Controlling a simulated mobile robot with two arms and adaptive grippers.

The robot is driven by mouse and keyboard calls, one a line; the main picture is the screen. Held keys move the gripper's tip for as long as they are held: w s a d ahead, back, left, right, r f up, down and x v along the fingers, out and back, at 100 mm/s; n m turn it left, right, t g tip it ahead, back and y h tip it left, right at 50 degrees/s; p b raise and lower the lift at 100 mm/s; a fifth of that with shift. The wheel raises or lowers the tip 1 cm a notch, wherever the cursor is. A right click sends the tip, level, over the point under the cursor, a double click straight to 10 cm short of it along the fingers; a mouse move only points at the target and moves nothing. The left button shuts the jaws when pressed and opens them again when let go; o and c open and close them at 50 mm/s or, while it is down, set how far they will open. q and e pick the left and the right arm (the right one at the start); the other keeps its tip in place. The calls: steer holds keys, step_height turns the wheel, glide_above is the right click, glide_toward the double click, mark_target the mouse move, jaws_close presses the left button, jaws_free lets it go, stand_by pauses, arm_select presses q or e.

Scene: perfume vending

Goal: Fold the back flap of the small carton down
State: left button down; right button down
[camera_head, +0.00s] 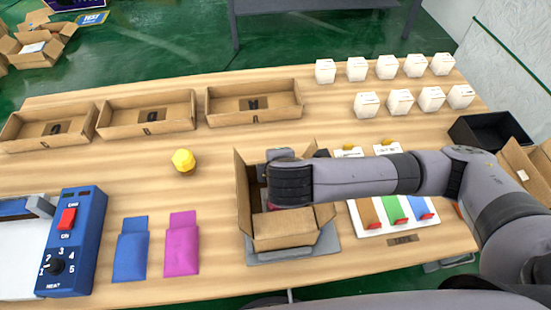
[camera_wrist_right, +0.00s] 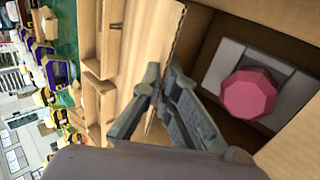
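The small carton (camera_head: 284,232) stands open on a grey base plate (camera_head: 300,253) near the table's front edge. Its left flap and front panel show in the head view; my right arm covers much of its back. My right gripper hangs over the carton, with its fingers hidden in the head view. In the right wrist view its fingers (camera_wrist_right: 163,72) lie on either side of a raised cardboard flap (camera_wrist_right: 152,122). Their grip on it is unclear. A pink faceted piece (camera_wrist_right: 247,94) sits in a grey insert (camera_wrist_right: 288,78) inside the carton. My left gripper is out of view.
Three shallow cardboard trays (camera_head: 148,129) stand along the back left. Several small white boxes (camera_head: 357,69) stand at the back right. A yellow faceted piece (camera_head: 183,161) lies left of the carton. A blue control box (camera_head: 70,255) is at front left, a black bin (camera_head: 486,131) at right.

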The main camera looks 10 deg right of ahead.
stand_by(0.5)
steer(key=c, duration=1.9)
jaws_free()
steer(key=shift+s, duration=0.15)
steer(key=shift+v, duration=5.9)
steer(key=shift+o, duration=0.3)
